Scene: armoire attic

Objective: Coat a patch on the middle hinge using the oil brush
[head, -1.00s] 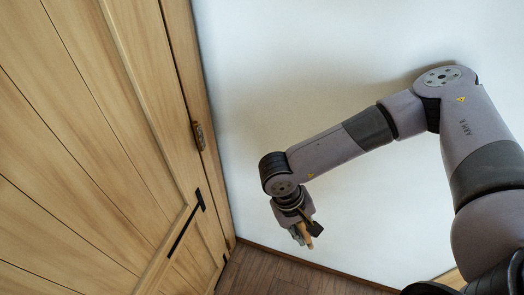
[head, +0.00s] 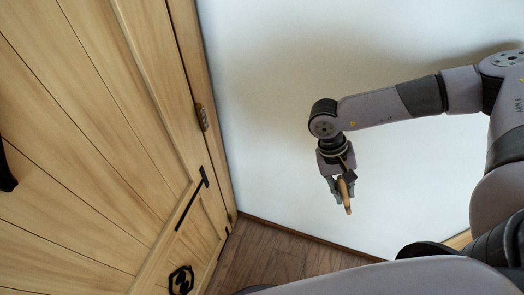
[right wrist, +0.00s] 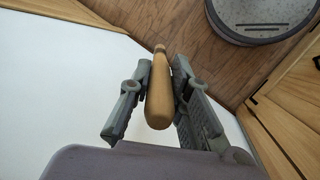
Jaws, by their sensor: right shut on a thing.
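The oil brush shows its pale wooden handle in my right gripper (head: 343,192); I cannot make out its bristles. The handle (right wrist: 158,98) lies between the two fingers in the right wrist view, and the gripper is shut on it. A small metal hinge (head: 203,117) sits on the edge of the wooden door, to the left of and above the gripper and apart from it. Which hinge is the middle one I cannot tell. My left gripper is not in view.
The wooden door (head: 110,150) fills the left, with a black strap (head: 190,198) and a black ring pull (head: 181,280). A white wall (head: 270,100) stands behind my arm. Brown plank floor (head: 270,258) shows below. There is open space between gripper and door.

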